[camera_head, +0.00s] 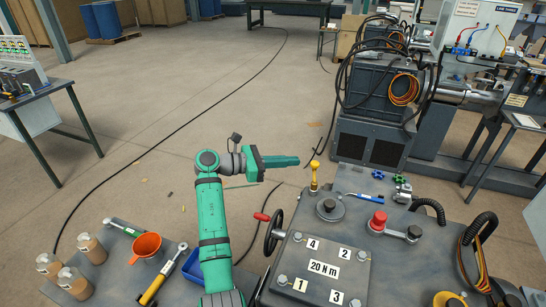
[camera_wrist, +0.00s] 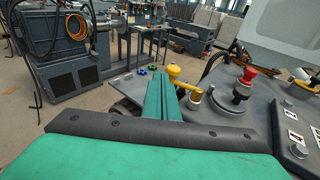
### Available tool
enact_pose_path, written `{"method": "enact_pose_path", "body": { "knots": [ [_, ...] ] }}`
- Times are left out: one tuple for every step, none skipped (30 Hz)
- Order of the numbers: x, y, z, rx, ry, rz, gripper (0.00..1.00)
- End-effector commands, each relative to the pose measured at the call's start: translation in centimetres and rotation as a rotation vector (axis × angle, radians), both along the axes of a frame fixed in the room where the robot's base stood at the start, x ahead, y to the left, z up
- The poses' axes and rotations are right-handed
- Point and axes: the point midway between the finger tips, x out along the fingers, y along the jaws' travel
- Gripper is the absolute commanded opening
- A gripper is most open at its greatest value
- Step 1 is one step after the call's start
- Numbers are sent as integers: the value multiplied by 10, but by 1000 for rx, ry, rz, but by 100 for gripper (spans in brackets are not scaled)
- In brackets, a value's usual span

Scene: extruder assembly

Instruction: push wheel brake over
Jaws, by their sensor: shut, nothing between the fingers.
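A yellow lever with a round knob (camera_head: 314,178), which I take to be the wheel brake, stands at the far left corner of the machine's grey top. In the wrist view the yellow lever (camera_wrist: 182,86) shows its knob and a short arm running to a pivot, just right of my fingers. My gripper (camera_head: 297,161) is shut and empty, with its green fingers pointing right toward the yellow knob. In the wrist view my gripper (camera_wrist: 160,84) appears close beside the lever; whether they touch I cannot tell. The handwheel (camera_head: 273,233) with a red handle is on the machine's left side.
The machine top carries a red knob (camera_head: 378,221), a dark round cap (camera_head: 330,208), blue and green valve knobs (camera_head: 378,174) and a numbered plate (camera_head: 320,268). A side table holds an orange funnel (camera_head: 146,245) and bottles. Open floor (camera_head: 130,150) lies left of my arm.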

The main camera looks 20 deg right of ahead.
Motion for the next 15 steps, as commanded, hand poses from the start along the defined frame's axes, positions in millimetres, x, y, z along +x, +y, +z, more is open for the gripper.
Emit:
{"method": "enact_pose_path", "body": {
  "knots": [
    [3,2,3,0,-1,-8,0],
    [5,4,4,0,0,-13,0],
    [9,8,5,-1,2,-19,0],
    [13,12,6,-1,1,-18,0],
    [16,16,7,0,1,-19,0],
    [21,22,8,0,1,-21,0],
    [25,26,10,-1,2,-21,0],
    [29,31,11,-1,1,-20,0],
    [34,37,12,-1,2,-22,0],
    [37,41,13,-1,2,-23,0],
    [41,45,13,-1,2,-23,0],
    [45,48,15,0,1,-25,0],
    [47,51,16,-1,2,-28,0],
    [50,53,16,-1,2,-30,0],
    [52,56,17,-1,1,-31,0]
  ]
}}
